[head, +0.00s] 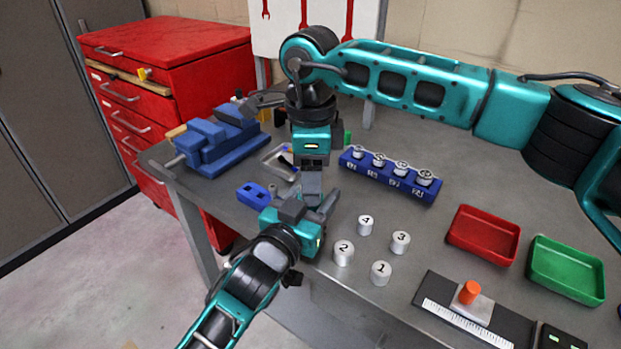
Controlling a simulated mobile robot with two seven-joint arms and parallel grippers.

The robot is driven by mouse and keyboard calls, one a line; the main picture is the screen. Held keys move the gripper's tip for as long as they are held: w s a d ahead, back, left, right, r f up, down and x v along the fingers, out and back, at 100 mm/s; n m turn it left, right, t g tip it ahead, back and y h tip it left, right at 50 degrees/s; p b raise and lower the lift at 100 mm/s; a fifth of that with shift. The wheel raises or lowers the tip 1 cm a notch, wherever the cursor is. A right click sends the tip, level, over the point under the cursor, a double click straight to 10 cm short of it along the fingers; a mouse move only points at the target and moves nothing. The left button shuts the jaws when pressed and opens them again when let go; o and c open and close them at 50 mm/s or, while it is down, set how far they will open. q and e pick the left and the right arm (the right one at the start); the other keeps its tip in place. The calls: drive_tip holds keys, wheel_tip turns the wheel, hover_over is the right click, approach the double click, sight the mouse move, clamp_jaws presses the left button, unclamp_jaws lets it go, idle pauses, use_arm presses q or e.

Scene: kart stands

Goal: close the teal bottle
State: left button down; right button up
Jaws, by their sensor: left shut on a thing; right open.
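I cannot make out the teal bottle or its cap; the grippers crowd the spot where they meet. My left gripper (322,206) reaches in from the lower left over the bench's front edge. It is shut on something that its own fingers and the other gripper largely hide. My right gripper (312,184) points straight down just above and behind the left fingertips, with its jaws open. The two grippers overlap in this view, so I cannot tell whether they touch.
A blue vise (215,143) and blue block (252,195) lie left. A blue rack (388,180) holds numbered weights. Several numbered white cylinders (381,273) stand right of the grippers. Red tray (482,236), green tray (566,270) and an orange-knobbed piece (470,292) lie farther right.

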use_arm(q)
drive_tip(key=shift+f, duration=0.2)
use_arm(e)
wheel_tip(320, 180, up, 11)
drive_tip(key=shift+r, duration=0.15)
drive_tip(key=shift+a, duration=0.1)
use_arm(q)
drive_tip(key=shift+c, duration=1.7)
unclamp_jaws()
drive_tip(key=v, duration=1.3)
use_arm(e)
drive_tip(key=shift+r, duration=0.15)
